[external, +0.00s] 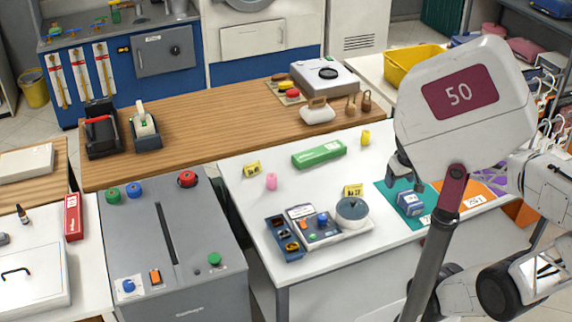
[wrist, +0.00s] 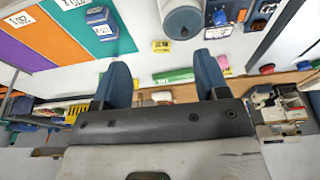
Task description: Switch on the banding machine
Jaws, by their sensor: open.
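The banding machine is most likely the grey floor machine (external: 195,262) with a long slot, at lower left in the external view; its front lettering is not readable. On its top are a blue button (external: 128,286), an orange rocker switch (external: 155,277), green knobs, a blue knob and a red knob (external: 187,179). Whether it is on cannot be told. In the wrist view part of it (wrist: 307,42) shows at the right edge. My gripper (wrist: 162,82) is open and empty above the white table, well right of that machine. In the external view its fingers (external: 402,174) are partly hidden.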

